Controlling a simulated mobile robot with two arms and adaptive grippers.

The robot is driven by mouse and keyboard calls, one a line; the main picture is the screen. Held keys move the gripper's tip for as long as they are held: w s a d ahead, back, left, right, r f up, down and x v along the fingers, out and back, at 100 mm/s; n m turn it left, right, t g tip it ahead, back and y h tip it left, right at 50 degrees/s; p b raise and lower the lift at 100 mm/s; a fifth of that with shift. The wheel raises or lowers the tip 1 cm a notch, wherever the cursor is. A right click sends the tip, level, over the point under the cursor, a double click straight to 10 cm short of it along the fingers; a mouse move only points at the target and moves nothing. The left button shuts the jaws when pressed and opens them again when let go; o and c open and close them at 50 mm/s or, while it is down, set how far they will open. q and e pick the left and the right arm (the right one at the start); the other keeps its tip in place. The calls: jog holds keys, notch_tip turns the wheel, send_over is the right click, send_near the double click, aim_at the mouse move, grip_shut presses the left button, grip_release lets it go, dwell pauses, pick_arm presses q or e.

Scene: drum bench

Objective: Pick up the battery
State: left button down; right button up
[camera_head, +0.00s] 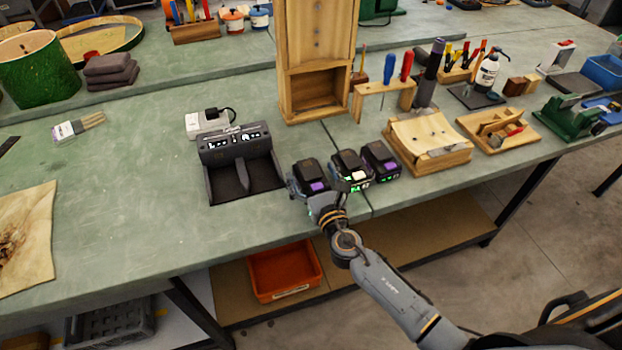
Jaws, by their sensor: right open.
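My left gripper is out of view.
A dark charger dock (236,143) stands left of the batteries, with a white device (207,121) behind it. A wooden cabinet (318,62) rises behind. A sloped wooden block (428,142) is close on the right. The bench's left middle is mostly clear.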

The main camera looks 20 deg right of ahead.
jog(key=shift+c, duration=0.3)
jog(key=shift+r, duration=0.1)
jog(key=c, duration=1.5)
